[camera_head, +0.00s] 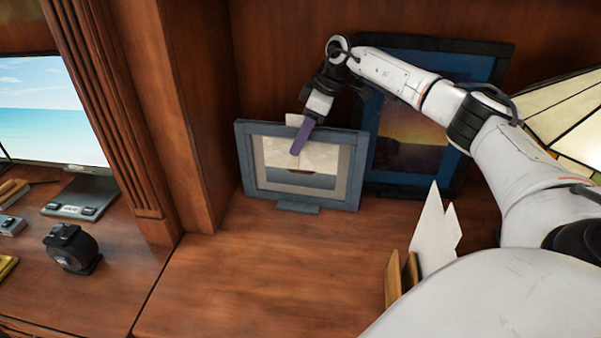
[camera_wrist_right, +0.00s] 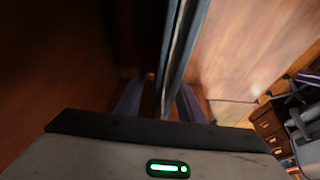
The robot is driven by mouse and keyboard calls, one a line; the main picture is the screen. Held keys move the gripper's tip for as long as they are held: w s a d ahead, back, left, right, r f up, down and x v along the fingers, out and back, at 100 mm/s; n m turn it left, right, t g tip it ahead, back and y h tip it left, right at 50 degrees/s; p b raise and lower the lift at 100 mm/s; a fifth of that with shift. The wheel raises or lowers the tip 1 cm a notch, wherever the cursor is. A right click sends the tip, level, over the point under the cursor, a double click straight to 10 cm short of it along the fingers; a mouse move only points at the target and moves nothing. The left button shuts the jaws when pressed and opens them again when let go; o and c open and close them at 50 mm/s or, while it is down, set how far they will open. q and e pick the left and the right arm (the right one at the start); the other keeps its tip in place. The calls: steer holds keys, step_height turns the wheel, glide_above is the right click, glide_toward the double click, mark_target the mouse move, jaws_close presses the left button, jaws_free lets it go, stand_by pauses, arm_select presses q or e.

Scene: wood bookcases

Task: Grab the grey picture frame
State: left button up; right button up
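The grey picture frame (camera_head: 325,160) stands upright on the wooden shelf, leaning slightly back, with a pale picture inside. My right gripper (camera_head: 304,130) reaches down over its top edge from above. One purple finger hangs in front of the picture; the other finger is hidden behind the frame in the head view. In the right wrist view, the frame's thin edge (camera_wrist_right: 178,50) runs between the two purple fingers of the gripper (camera_wrist_right: 160,92). A gap shows on the left finger's side, and the right finger is close to the frame. My left gripper is out of view.
A larger dark blue frame (camera_head: 408,155) stands close behind on the right. A wooden post (camera_head: 185,120) is near the left. White and brown upright pieces (camera_head: 432,230) and a patterned lampshade (camera_head: 565,115) are at right. The shelf front (camera_head: 260,270) is clear.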

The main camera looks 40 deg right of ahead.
jaws_close()
stand_by(1.2)
steer(key=shift+w+r, duration=0.1)
steer(key=shift+r, duration=0.1)
